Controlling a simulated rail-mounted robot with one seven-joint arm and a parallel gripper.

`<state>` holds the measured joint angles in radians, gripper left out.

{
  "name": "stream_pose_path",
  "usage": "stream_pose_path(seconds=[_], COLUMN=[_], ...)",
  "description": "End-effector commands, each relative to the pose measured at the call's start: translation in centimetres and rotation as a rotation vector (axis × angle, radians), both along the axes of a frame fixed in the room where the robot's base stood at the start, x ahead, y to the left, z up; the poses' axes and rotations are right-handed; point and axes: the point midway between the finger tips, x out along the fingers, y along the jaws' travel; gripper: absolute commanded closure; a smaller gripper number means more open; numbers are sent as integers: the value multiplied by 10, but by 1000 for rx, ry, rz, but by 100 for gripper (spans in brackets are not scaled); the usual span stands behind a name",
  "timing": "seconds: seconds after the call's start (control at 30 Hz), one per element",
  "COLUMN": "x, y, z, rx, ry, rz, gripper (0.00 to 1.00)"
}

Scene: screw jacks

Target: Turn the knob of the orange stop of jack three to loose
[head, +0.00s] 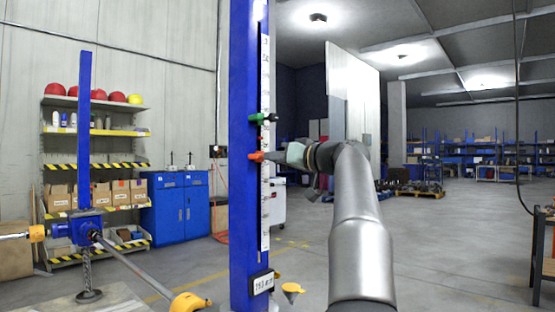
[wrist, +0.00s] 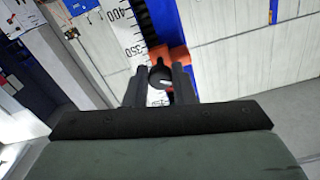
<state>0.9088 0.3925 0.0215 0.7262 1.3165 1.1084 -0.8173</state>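The orange stop (head: 256,156) sits on the blue column (head: 243,220) of the near jack, below a green stop (head: 262,118). My gripper (head: 277,157) reaches it from the right, level with it. In the wrist view the orange stop (wrist: 175,55) is beyond the fingertips, beside the white scale (wrist: 128,35). Its round dark knob (wrist: 160,76) lies between the two fingers of my gripper (wrist: 160,80). The fingers stand close on both sides of the knob; whether they press on it is not clear. The knob's setting cannot be read.
A label plate (head: 263,283) is low on the column, its text too small to read. Another blue jack (head: 84,140) stands at the left. A yellow funnel-shaped piece (head: 291,291) is right of the column base. A blue cabinet (head: 176,207) and shelves stand behind; the floor at right is open.

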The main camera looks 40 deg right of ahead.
Motion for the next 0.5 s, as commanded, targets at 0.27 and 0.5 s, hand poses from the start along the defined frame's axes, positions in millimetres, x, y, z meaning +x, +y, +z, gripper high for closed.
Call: stream_pose_path(seconds=[0.27,0.5], x=[0,-12], y=[0,-3], z=[0,-1], rx=[1,1], ry=[-1,0], rz=[0,-3], gripper=[56,56])
